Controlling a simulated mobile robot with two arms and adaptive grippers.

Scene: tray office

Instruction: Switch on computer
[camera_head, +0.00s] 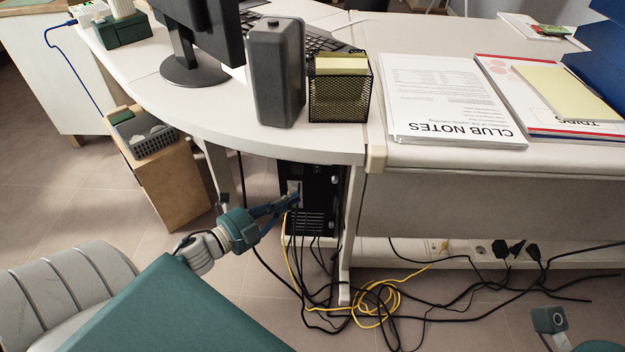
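The computer (318,185) is a black tower under the desk, with its cabled back side facing me and a grille low on it. Several cables hang from it. My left gripper (291,200) reaches in from the left, its fingers converging to a narrow tip in front of a light panel on the tower's back. It looks shut and holds nothing I can see. I cannot tell whether the tip touches the computer. Any switch there is too small or hidden to make out. Part of my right gripper (549,320) shows at the lower right edge, away from the computer.
The desk (235,130) overhangs the computer, with its leg (349,235) just right of it. A yellow cable (378,303) and black cables tangle on the floor below. A dark speaker (275,75), a mesh holder (340,95) and papers (440,95) stand or lie above.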

